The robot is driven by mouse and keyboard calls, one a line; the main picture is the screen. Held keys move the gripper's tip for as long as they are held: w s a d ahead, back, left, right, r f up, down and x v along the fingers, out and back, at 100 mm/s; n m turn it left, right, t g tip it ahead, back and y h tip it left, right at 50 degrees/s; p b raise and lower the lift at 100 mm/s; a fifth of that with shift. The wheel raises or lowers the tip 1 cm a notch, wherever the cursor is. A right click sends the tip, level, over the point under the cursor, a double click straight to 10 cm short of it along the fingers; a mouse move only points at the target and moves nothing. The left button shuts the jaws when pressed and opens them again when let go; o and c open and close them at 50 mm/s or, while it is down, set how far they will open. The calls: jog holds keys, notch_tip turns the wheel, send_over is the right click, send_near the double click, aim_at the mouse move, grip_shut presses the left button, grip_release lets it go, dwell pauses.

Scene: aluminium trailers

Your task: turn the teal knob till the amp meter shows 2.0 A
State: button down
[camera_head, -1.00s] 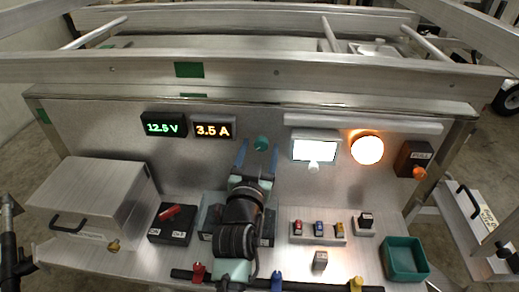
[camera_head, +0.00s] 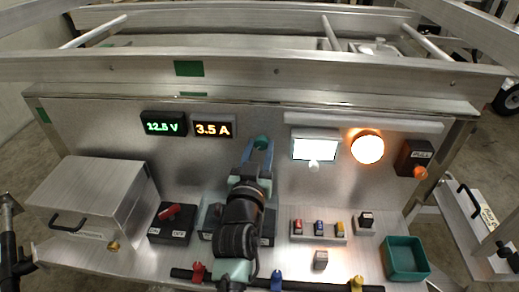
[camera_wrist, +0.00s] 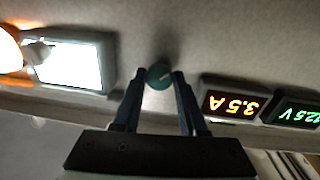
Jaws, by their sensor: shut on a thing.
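The teal knob (camera_head: 261,142) is on the upright metal panel, right of the amp meter (camera_head: 212,127). The amp meter reads 3.5 A in orange digits. My gripper (camera_head: 260,149) is shut on the knob, with one blue finger on each side of it. In the wrist view the knob (camera_wrist: 159,76) sits between the fingertips of my gripper (camera_wrist: 159,80), and a pale mark shows on its face. The amp meter (camera_wrist: 230,104) appears upside down there.
A green volt meter (camera_head: 163,124) reads 12.5 V. A lit white screen (camera_head: 315,147), a glowing orange lamp (camera_head: 367,148) and a PULL box (camera_head: 414,158) are to the right. A metal box (camera_head: 95,205), a red-handled switch (camera_head: 171,224) and a green tray (camera_head: 405,259) stand on the bench.

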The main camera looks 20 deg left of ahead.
jog(key=n, duration=0.4)
jog(key=shift+d, duration=0.1)
jog(key=shift+n, duration=1.7)
jog(key=shift+n+p, duration=0.3)
jog(key=shift+c, duration=2.3)
grip_release()
jog(key=shift+f, duration=0.1)
jog(key=b+v, duration=0.1)
jog(key=v, duration=1.2)
jog(key=shift+f, duration=0.2)
jog(key=shift+w+d, duration=0.1)
